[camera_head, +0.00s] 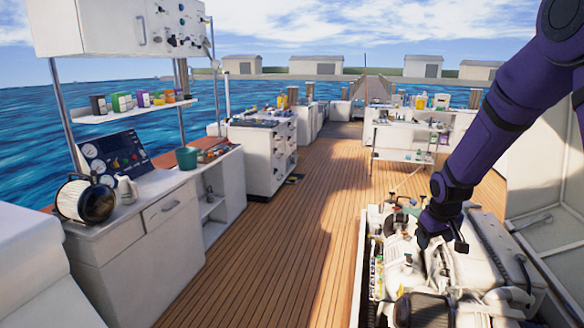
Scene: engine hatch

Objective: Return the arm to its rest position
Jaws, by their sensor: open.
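My arm (490,125) is purple and black. It comes in from the upper right and bends down over the engine (490,265) in the open hatch at the lower right. My gripper (440,245) is at the arm's lower end, low over the engine's middle. It is open, and I see nothing held in it. Its fingertips are small and dark against the engine, so I cannot tell whether they touch any part.
A raised white hatch panel (545,215) stands right of the engine. A counter (140,225) with a cylindrical filter (85,201), a jug (126,190) and a green pot (187,158) is at left. A shelf unit (405,140) stands behind the engine. The wooden deck (285,245) between is clear.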

